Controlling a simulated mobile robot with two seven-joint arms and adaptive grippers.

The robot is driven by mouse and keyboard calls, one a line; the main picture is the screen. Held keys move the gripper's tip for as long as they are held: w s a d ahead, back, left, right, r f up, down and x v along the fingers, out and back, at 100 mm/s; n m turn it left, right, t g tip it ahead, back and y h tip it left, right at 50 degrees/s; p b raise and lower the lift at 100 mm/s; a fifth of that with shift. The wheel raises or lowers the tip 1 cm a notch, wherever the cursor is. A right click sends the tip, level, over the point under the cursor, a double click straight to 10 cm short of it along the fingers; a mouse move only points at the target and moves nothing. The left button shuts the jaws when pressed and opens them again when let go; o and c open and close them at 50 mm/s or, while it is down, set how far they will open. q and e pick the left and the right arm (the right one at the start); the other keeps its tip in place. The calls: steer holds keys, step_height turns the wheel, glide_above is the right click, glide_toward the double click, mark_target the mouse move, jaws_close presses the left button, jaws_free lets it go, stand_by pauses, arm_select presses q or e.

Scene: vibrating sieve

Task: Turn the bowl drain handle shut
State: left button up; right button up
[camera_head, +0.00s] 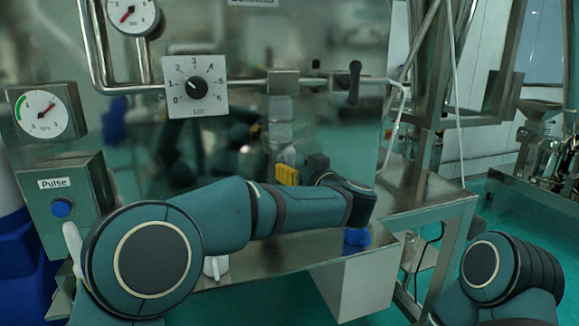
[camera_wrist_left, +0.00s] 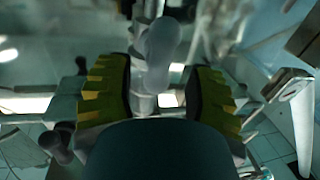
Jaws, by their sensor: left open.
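My left gripper (camera_head: 288,172) is at the front of the steel machine, with a yellow finger showing beyond my forearm. In the left wrist view its two yellow-ridged fingers (camera_wrist_left: 160,92) stand wide apart. A grey, rounded lever (camera_wrist_left: 162,52), which looks like the bowl drain handle, stands between the fingers in that view. I see no clear contact with either finger. In the head view a vertical metal fitting (camera_head: 281,108) stands above the gripper; whether it joins the lever is unclear. My right gripper is out of view.
A horizontal pipe carries a black lever (camera_head: 354,82). A numbered dial (camera_head: 195,88), a gauge (camera_head: 43,114) and a Pulse button box (camera_head: 62,208) are to the left. The machine panel is close behind the gripper.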

mark_target(292, 165)
arm_select(q)
steer(key=shift+x, duration=1.7)
jaws_close()
